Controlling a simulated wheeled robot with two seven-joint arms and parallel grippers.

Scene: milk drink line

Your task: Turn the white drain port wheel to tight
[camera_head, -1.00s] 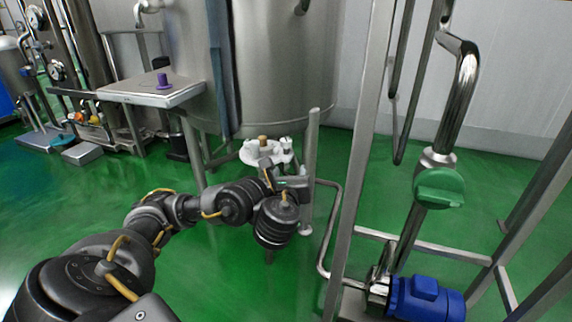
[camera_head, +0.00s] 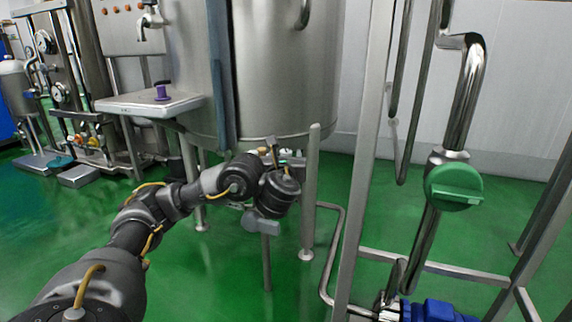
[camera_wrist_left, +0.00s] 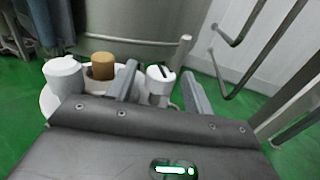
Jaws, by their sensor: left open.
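In the left wrist view, a white wheel (camera_wrist_left: 160,88) with a dark mark on top stands upright between the two fingers of my left gripper (camera_wrist_left: 160,72). The gripper is open, with one finger on each side of it; I cannot tell whether either finger touches. Another white cylinder (camera_wrist_left: 64,76) and a tan cap (camera_wrist_left: 103,66) stand to the left on a round white plate (camera_wrist_left: 47,103). In the head view, my left gripper (camera_head: 277,150) is by the underside of the steel tank, and my arm hides the white plate. My right gripper is not in view.
The steel tank (camera_head: 280,70) rises behind my left gripper, with a tank leg (camera_head: 310,190) to the right. A steel frame post (camera_head: 362,150) and a green valve handle (camera_head: 454,186) stand further right. A small shelf (camera_head: 150,104) with a purple knob is at left.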

